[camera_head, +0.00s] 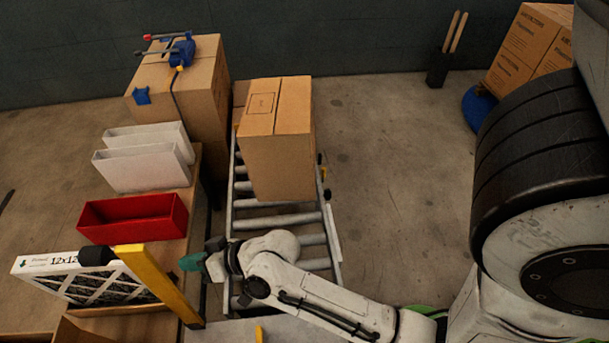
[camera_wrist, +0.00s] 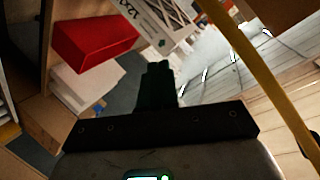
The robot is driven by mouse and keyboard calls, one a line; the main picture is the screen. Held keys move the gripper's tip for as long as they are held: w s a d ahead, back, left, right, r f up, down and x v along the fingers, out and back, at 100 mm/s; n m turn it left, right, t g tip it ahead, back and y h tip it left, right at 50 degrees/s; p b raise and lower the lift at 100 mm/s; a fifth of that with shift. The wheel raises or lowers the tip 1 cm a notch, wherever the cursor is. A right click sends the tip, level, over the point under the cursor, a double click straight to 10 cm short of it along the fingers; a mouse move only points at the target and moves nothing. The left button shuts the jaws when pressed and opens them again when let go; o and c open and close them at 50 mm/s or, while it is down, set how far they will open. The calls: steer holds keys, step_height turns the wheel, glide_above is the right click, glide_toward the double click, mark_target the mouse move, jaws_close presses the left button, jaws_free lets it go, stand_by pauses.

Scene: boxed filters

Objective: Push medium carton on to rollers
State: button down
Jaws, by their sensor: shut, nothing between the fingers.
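A tall closed brown carton (camera_head: 280,165) stands upright on the far part of the roller conveyor (camera_head: 275,221) in the head view. Part of another carton shows behind its left side. A brown cardboard edge (camera_head: 82,331) shows at the bottom left, mostly cut off. I cannot tell which is the medium carton. My gripper (camera_head: 190,262) has teal fingers and is between the bench and the near rollers, apart from the tall carton. In the wrist view my gripper (camera_wrist: 158,75) is shut and empty. A brown cardboard surface (camera_wrist: 283,14) is at that view's top right.
A red bin (camera_head: 132,217), white boxes (camera_head: 145,160) and a framed filter (camera_head: 85,275) are on the bench left of the rollers. A yellow bar (camera_head: 158,285) slants close to my gripper. A large carton (camera_head: 178,95) bears a blue tool. Floor right of the rollers is clear.

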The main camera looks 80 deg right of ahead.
steer(key=w+d+r+m+t+h+b, duration=0.1)
steer(key=w+d+r+m+t+h, duration=0.3)
steer(key=d+m+h, duration=0.4)
steer(key=m+g+h, duration=1.2)
steer(key=m+g, duration=0.9)
steer(key=m, duration=0.4)
glide_toward(310, 165)
steer(key=s+x, duration=0.1)
steer(key=x, duration=0.4)
steer(key=shift+w+d+f+b, duration=0.15)
steer(key=shift+w+d+b, duration=0.25)
steer(key=shift+d+b, duration=0.15)
